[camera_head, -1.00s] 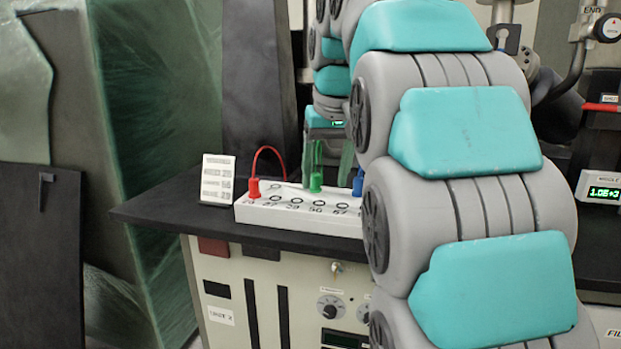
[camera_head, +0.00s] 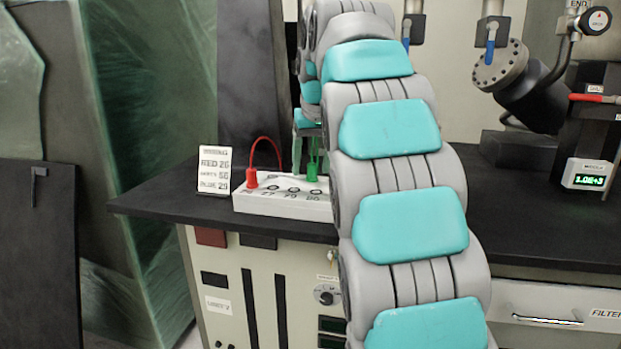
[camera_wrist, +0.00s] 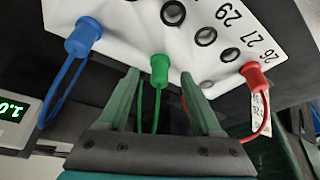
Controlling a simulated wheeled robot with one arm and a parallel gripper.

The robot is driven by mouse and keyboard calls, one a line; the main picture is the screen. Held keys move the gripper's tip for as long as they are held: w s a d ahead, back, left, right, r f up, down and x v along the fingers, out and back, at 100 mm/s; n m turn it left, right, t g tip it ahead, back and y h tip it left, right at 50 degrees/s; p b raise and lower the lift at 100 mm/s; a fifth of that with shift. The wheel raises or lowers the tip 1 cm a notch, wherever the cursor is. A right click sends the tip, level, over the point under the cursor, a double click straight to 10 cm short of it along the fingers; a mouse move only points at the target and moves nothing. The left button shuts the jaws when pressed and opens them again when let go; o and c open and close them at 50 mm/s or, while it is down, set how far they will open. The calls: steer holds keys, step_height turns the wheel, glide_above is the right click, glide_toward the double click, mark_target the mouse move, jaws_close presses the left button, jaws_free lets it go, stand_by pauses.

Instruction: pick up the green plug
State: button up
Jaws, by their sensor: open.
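The green plug (camera_head: 312,172) stands upright on the white socket strip (camera_head: 280,204) in the head view. It also shows in the wrist view (camera_wrist: 159,68), with a green cable running from it between my fingers. My gripper (camera_wrist: 160,76) is open, with one green finger on each side of the plug and a gap showing on both sides. In the head view my gripper (camera_head: 306,150) is at the plug's upper part. Whether a finger touches it cannot be told.
A red plug (camera_wrist: 252,74) and a blue plug (camera_wrist: 84,36) sit on the same strip, either side of the green one. A white label card (camera_head: 214,170) stands left of the strip on the black bench (camera_head: 160,206). My arm hides the strip's right end in the head view.

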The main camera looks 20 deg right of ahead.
steer(key=shift+w+f, duration=0.1)
steer(key=shift+f, duration=0.3)
jaws_close()
